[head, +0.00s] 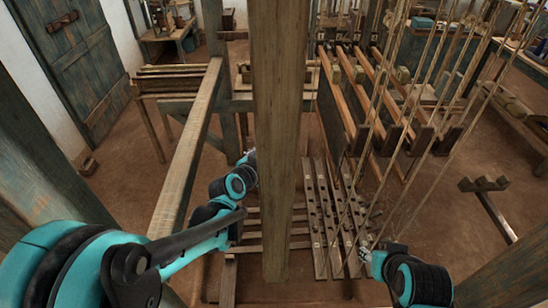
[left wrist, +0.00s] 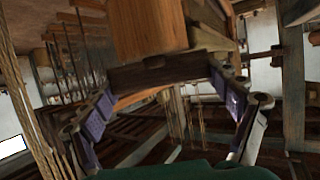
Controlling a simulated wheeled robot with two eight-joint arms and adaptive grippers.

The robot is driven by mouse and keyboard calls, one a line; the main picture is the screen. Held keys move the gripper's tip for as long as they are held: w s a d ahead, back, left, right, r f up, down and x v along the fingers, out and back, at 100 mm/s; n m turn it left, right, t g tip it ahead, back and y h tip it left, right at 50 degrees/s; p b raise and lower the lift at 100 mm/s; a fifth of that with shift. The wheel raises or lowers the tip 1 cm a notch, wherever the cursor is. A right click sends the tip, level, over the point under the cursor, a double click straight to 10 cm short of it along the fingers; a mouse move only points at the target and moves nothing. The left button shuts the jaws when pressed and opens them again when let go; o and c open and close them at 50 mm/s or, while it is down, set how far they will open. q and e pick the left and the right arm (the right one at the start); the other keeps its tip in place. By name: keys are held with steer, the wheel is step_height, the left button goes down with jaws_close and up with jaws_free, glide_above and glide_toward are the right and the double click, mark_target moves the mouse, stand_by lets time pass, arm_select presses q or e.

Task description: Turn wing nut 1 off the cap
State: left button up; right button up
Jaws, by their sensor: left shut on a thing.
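In the head view my left arm reaches in from the left. Its gripper (head: 248,157) is at the left edge of the thick upright post (head: 278,130), which partly hides it. In the left wrist view the two purple-padded fingers of the left gripper (left wrist: 163,88) stand well apart, one at each end of a dark wooden piece (left wrist: 155,74) with a curved lower edge. This may be wing nut 1; I cannot tell it surely. A brown wooden block (left wrist: 148,28) is just above it. The cap cannot be made out surely. My right gripper (head: 367,258) is small at lower right; its fingers are unclear.
A long wooden beam (head: 188,150) runs left of the post. Foot treadles (head: 320,215) lie below, right of the post. Slanting cords (head: 415,100) hang in front of the loom bars at right. A bench (head: 170,80) stands at back left. Open floor shows at left.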

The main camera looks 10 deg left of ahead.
arm_select(q)
steer(key=shift+n+y, duration=0.8)
steer(key=shift+y, duration=0.1)
steer(key=o, duration=0.9)
steer(key=shift+f, duration=0.1)
steer(key=v, duration=1.2)
steer(key=shift+f, duration=0.1)
